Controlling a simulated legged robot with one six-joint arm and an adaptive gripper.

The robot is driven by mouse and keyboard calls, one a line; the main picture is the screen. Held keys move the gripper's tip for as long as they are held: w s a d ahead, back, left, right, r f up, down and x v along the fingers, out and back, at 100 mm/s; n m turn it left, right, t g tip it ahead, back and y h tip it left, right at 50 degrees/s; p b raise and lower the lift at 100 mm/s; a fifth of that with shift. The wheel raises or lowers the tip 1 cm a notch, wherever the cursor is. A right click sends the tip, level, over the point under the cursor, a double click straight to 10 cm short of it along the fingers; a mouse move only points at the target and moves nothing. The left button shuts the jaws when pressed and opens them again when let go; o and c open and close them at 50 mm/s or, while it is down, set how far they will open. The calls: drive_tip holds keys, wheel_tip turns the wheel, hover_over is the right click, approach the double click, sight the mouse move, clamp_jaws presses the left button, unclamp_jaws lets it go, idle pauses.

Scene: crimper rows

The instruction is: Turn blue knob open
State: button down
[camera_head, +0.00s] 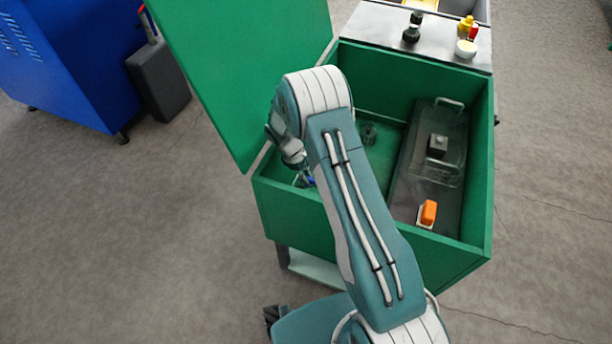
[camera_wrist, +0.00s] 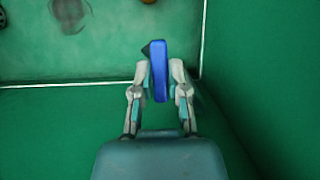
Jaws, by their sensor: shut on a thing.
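The blue knob (camera_wrist: 159,72) is a narrow bar that stands upright in the wrist view, between the two fingers of my gripper (camera_wrist: 160,80). The fingers are closed on it from both sides. In the head view only a small bit of the blue knob (camera_head: 310,181) shows. My gripper (camera_head: 300,172) is down inside the left part of the green box there, and my arm hides most of it. What the knob is mounted on is hidden.
The green box (camera_head: 262,192) has its lid (camera_head: 235,70) open on the left. Inside at right are a dark panel (camera_head: 408,190), a clear cover with a handle (camera_head: 447,172) and an orange switch (camera_head: 428,212). Green walls stand close around my gripper.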

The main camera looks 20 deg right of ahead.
idle(0.4)
drive_tip(key=c, duration=0.6)
unclamp_jaws()
drive_tip(key=shift+w, duration=0.1)
drive_tip(key=shift+c, duration=0.2)
drive_tip(key=shift+a, duration=0.1)
drive_tip(key=v, duration=1.1)
drive_tip(key=shift+r, duration=0.4)
drive_tip(key=shift+a, duration=0.15)
